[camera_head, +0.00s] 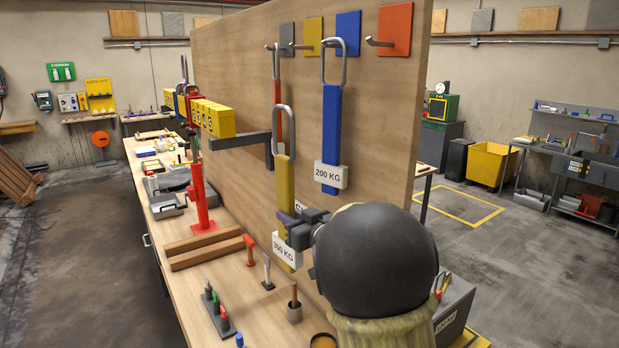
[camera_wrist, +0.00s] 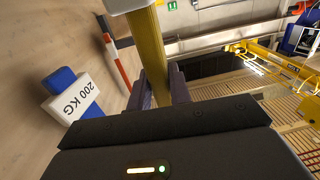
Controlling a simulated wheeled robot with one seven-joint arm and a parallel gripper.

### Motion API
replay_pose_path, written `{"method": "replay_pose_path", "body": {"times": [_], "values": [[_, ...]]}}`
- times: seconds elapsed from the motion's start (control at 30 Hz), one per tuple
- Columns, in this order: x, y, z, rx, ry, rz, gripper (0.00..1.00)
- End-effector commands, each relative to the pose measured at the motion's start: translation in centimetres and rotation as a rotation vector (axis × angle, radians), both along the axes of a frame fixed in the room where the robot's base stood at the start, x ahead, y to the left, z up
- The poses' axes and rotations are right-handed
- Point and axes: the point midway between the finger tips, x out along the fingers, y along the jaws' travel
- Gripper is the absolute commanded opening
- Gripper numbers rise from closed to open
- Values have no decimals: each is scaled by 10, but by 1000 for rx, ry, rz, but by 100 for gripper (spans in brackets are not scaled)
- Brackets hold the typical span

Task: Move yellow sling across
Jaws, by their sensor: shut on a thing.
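The yellow sling (camera_head: 281,172) hangs upright in front of the wooden panel, with a grey metal loop on top and a white "300 KG" tag below. Its loop looks free of the coloured hooks above; whether it touches the dark bracket (camera_head: 240,141) behind is unclear. My gripper (camera_head: 292,228) is shut on the sling's lower part, just above the tag. In the wrist view the yellow strap (camera_wrist: 150,55) runs between my fingers (camera_wrist: 163,93). The yellow hook plate (camera_head: 312,36) is at the panel's top, between the grey plate (camera_head: 287,40) and blue plate (camera_head: 348,33).
The blue "200 KG" sling (camera_head: 332,125) hangs close to the right. A red sling (camera_head: 277,95) hangs behind the yellow one. An orange hook plate (camera_head: 395,29) shows no sling. Below, a bench (camera_head: 205,270) holds tools, wooden bars and a red stand (camera_head: 199,200).

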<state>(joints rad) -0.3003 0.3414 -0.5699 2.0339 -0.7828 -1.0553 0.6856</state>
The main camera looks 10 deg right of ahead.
Motion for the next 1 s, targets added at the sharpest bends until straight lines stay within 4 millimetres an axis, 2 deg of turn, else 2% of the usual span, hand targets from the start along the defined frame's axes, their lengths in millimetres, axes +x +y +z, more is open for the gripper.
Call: {"method": "replay_pose_path", "body": {"times": [0.03, 0.1, 0.37, 0.57, 0.7, 0.83, 1.0], "values": [[5, 7, -25, -2, 8, -4, 0], [10, 12, -53, -2, 8, -19, 0], [12, 18, -151, -6, 7, -116, 0], [-1, 10, -223, -8, 6, -225, 0], [-19, 0, -270, -9, 6, -311, 0], [-40, -13, -304, -8, 3, -383, 0], [-57, -21, -321, -2, -2, -428, 0]]}}
